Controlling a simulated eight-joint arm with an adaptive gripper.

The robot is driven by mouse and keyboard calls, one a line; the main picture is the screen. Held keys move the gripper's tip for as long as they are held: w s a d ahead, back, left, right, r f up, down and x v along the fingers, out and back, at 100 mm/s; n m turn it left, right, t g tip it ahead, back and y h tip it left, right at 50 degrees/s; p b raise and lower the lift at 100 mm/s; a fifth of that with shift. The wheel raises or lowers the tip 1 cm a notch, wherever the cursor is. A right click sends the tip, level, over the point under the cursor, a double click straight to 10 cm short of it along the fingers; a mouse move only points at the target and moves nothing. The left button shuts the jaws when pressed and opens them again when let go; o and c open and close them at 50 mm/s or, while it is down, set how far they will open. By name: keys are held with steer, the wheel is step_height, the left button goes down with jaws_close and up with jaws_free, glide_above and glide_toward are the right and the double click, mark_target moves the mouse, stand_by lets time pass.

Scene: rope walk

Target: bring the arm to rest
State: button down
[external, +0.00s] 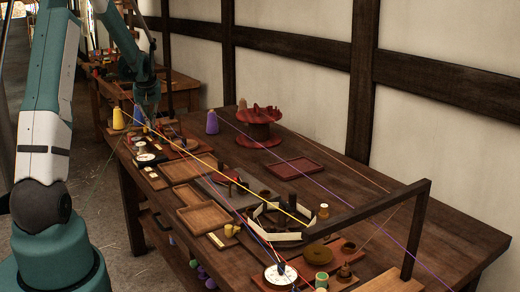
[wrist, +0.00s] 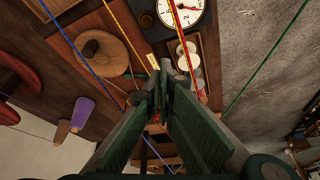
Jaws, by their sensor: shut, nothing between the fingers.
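My arm reaches from its teal base at the left up and over to the far end of the bench. My gripper (external: 149,108) points down above the far part of the long wooden bench (external: 360,168). The wrist view shows the two dark green fingers (wrist: 160,90) closed together at their tips, with nothing between them. The tips appear close to the stretched yellow cord (wrist: 130,36) and red cord (wrist: 180,45). I cannot tell whether they touch.
A blue cord (wrist: 75,40) and a green cord (wrist: 265,58) also run past the gripper. A purple cone (external: 212,122), a red spool (external: 258,130), trays (external: 205,219) and a dark frame (external: 415,235) stand on the bench. Bare bench top lies along the wall side.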

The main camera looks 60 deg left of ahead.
stand_by(0.6)
steer(key=w+d+r+m+t, duration=0.1)
steer(key=w+d+r, duration=0.3)
steer(key=d, duration=0.5)
steer(key=w+d+r+m, duration=0.2)
steer(key=d+r, duration=0.3)
steer(key=d, duration=0.5)
steer(key=w+d+r+m+t, duration=0.1)
steer(key=w+d+r, duration=0.1)
steer(key=d+r, duration=0.5)
steer(key=s+d+r+m+t+h, duration=0.1)
steer(key=d+r+m, duration=0.1)
steer(key=d, duration=1)
steer(key=s+d+r+m, duration=0.1)
steer(key=d+m, duration=0.1)
steer(key=d, duration=0.9)
steer(key=s+d+m+h, duration=0.1)
steer(key=s+d, duration=0.4)
steer(key=d, duration=0.3)
steer(key=s+d+f+m+t+h, duration=0.1)
steer(key=s+d+m, duration=0.1)
steer(key=s+d, duration=0.3)
steer(key=s+d+f+m+t+h, duration=0.1)
steer(key=s+d, duration=0.5)
steer(key=d, duration=0.6)
steer(key=shift+d+f+m, duration=0.15)
steer(key=shift+d+m, duration=0.2)
steer(key=shift+m, duration=0.35)
